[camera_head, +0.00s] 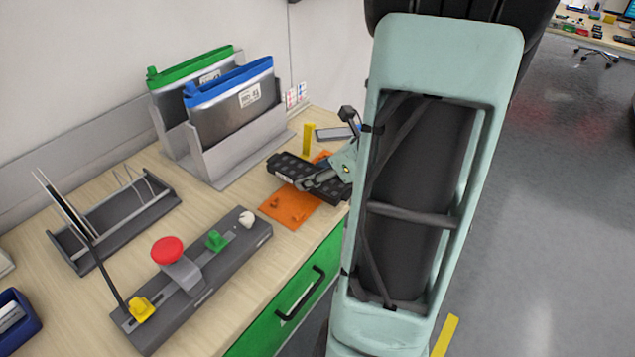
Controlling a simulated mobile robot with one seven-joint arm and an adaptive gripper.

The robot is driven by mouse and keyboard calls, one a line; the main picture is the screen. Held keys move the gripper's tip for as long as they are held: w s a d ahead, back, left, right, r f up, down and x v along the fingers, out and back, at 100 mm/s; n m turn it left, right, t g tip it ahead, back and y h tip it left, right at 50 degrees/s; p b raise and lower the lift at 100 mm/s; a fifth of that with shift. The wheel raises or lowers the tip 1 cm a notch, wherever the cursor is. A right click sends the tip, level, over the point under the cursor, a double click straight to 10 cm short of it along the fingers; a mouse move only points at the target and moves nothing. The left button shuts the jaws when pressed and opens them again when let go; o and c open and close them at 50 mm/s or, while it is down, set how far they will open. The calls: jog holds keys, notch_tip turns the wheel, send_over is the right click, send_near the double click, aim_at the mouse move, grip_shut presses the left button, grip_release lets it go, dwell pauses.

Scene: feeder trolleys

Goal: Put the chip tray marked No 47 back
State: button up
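A dark chip tray (287,166) with rows of pockets is at the back right of the bench, above an orange base plate (287,209). A small pale label shows on its front edge, too small to read. My gripper (312,181) is at the tray, its dark fingers lying across the tray's middle and right part. I cannot tell whether the fingers are closed on it, or whether the tray rests on the plate or is held just above it. My arm hides the area to the right.
A grey rack (238,158) holds a green-topped and a blue-topped folder (232,110) against the wall. A yellow post (306,139) stands behind the tray. A control box with a red button (167,250) and a grey wire holder (112,222) occupy the front left. A green drawer (290,305) is below.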

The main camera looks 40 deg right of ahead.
jog(key=shift+f+b, duration=0.9)
jog(key=shift+f, duration=0.55)
jog(key=shift+f, duration=0.15)
jog(key=o, duration=1.3)
jog(key=shift+r, duration=0.25)
jog(key=p+v, duration=0.3)
jog(key=v, duration=0.9)
